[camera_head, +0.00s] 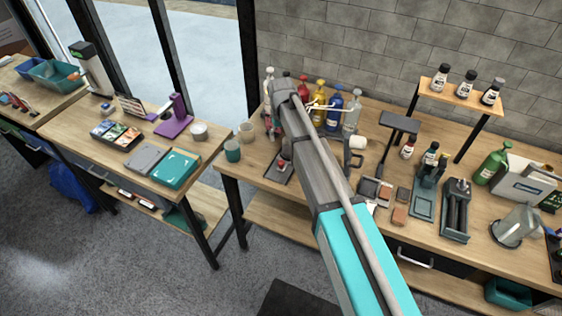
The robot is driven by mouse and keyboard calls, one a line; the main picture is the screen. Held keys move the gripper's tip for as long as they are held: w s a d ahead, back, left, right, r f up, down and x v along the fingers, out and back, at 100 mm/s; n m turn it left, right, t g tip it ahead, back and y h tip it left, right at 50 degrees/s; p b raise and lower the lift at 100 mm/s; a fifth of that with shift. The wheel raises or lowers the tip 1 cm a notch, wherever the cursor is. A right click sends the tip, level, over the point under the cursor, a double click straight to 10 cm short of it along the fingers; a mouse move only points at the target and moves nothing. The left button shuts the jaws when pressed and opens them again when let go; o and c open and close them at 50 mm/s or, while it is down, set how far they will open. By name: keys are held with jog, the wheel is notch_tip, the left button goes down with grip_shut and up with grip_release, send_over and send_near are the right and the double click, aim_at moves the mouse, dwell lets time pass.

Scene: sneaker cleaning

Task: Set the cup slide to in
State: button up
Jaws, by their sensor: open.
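I cannot tell for certain which part is the cup slide. A clear cup-like vessel (519,222) stands on a dark round base at the right of the long workbench. A small dark plate with a red-topped part (280,166) sits near the bench's left front, just left of my arm. My grey and turquoise arm crosses the middle of the view from the lower right up to the bottles. I cannot make out my gripper; the arm hides part of the bench behind it.
The long workbench (252,178) holds several bottles, brushes, blocks and a dark twin-roller device (456,210). A teal cup (232,150) stands at the left end.

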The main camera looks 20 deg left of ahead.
aim_at(281, 162)
jog(key=shift+f, duration=0.15)
notch_tip(281, 162, down, 14)
jog(key=b, duration=1.3)
jog(key=shift+r+b, duration=0.25)
jog(key=shift+b, duration=0.1)
grip_shut()
